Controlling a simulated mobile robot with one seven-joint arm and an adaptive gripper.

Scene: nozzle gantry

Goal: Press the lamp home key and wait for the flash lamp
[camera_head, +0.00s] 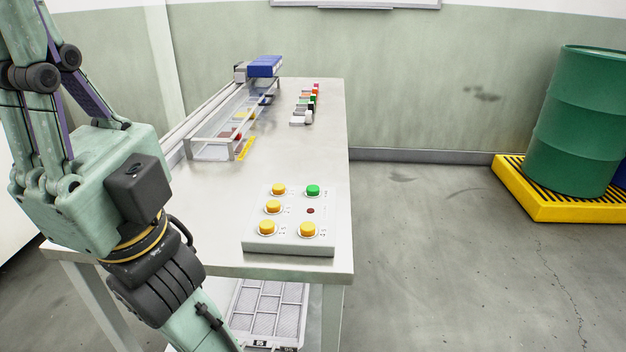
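The control box (290,247) is a pale panel on the near right part of the table. It carries several yellow keys, one green key (313,190) and a small dark red round lamp (311,211) that looks unlit. The yellow keys are upper left (278,189), middle left (273,206), lower left (267,227) and lower right (308,229). The key labels are too small to read, so I cannot tell which is the lamp home key. My gripper (46,62) is at the upper left, apart from the box, fingers upward. Its fingertips are cut off by the frame.
The gantry rail (212,104) with a blue block (264,66) runs along the table's left side, with trays under it. Small coloured pieces (304,103) stand in a row at the back. The table top (325,150) is clear between. A green drum (578,125) stands on a yellow pallet (565,209).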

